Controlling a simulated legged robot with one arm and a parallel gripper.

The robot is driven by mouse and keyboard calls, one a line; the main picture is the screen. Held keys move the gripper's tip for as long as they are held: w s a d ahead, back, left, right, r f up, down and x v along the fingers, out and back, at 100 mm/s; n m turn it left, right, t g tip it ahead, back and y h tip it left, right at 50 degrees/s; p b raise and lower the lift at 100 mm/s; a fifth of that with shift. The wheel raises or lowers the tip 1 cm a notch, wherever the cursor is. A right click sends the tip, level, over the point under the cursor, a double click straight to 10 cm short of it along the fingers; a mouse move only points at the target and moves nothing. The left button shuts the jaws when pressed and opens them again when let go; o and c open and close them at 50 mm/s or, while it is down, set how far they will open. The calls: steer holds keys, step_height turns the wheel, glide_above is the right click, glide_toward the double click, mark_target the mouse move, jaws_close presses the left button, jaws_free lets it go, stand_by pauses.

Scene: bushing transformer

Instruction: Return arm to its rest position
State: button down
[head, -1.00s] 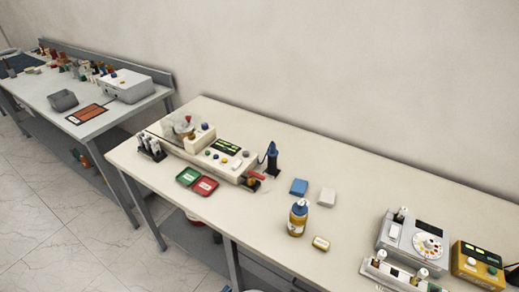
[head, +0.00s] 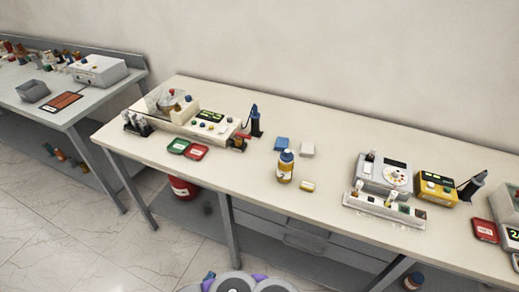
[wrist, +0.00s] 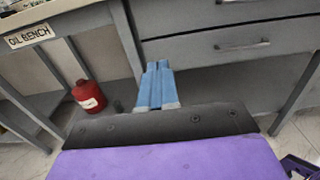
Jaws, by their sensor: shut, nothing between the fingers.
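My gripper (wrist: 157,88) shows in the wrist view, its two blue fingers pressed together with nothing between them. It points toward the space under the bench, in front of the drawers (wrist: 232,42), and touches nothing that I can see. In the head view, grey and purple parts of my arm show at the bottom edge, low and close to my body, in front of the bench (head: 250,203). The rest of the arm is cut off by the frame.
A red can (head: 183,188) stands under the bench; it also shows in the wrist view (wrist: 89,96). A bottle (head: 285,167), a grey device (head: 383,177) and a yellow device (head: 435,187) stand on top. A second table (head: 88,103) is at left. Tiled floor is open at lower left.

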steer(key=w+d+r+m+g+h, duration=0.5)
steer(key=w+d+r+m+h, duration=0.3)
steer(key=w+d+r, duration=0.5)
steer(key=s+d+r+m+g+h, duration=0.2)
steer(key=d+r+m+g, duration=0.85)
steer(key=d+r, duration=0.4)
steer(key=s+d+r+m+g+y, duration=0.3)
steer(key=s+d+m+y, duration=0.15)
steer(key=s, duration=0.25)
steer(key=s+d+r+m+g+y, duration=0.3)
steer(key=s+d+r+m+y, duration=0.1)
steer(key=s+d, duration=0.25)
steer(key=s+a+m+t+y, duration=0.1)
steer(key=s+a+m+y, duration=0.1)
steer(key=s+a+y, duration=0.2)
steer(key=s+a+r+m+t+y, duration=0.1)
steer(key=s+a+y, duration=0.3)
steer(key=s, duration=0.4)
steer(key=shift+s+m+t, duration=0.35)
steer(key=shift+m+t, duration=0.2)
steer(key=shift+m, duration=0.15)
steer(key=shift+y, duration=0.25)
